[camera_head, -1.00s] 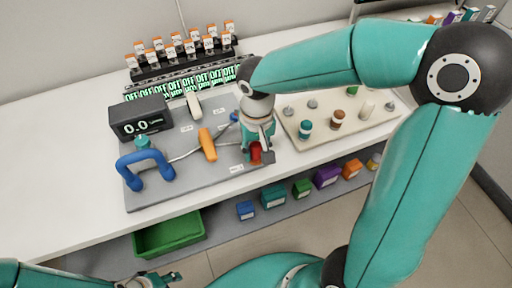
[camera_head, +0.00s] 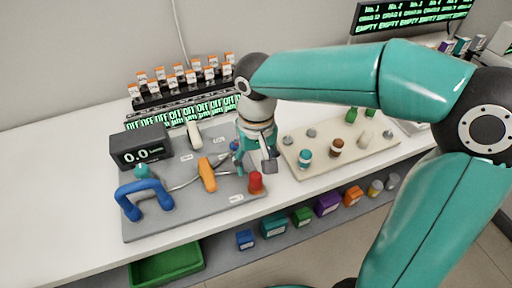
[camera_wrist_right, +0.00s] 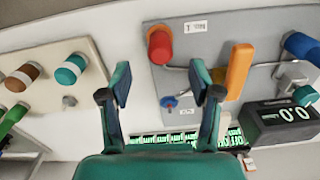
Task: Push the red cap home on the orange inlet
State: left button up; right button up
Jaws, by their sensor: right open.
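The red cap (camera_head: 255,183) stands upright near the front right edge of the grey panel. It also shows in the right wrist view (camera_wrist_right: 161,48), at the top, with an orange-red part at its end. I cannot tell whether that part is the orange inlet, or how far the cap is seated on it. My right gripper (camera_head: 262,157) is open and empty, behind and above the cap and apart from it. In the right wrist view its two fingers (camera_wrist_right: 161,84) are spread with nothing between them. My left gripper is out of view.
An orange handle (camera_head: 207,174), a blue arched handle (camera_head: 145,198) and a dark display (camera_head: 140,147) reading 0.0 are on the grey panel. A cream tray (camera_head: 320,171) with several capped pieces lies to the right. A green bin (camera_head: 166,264) is below the bench.

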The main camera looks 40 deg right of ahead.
aim_at(256, 175)
notch_tip(256, 175, up, 5)
jog(key=shift+r, duration=0.1)
dwell(0.6)
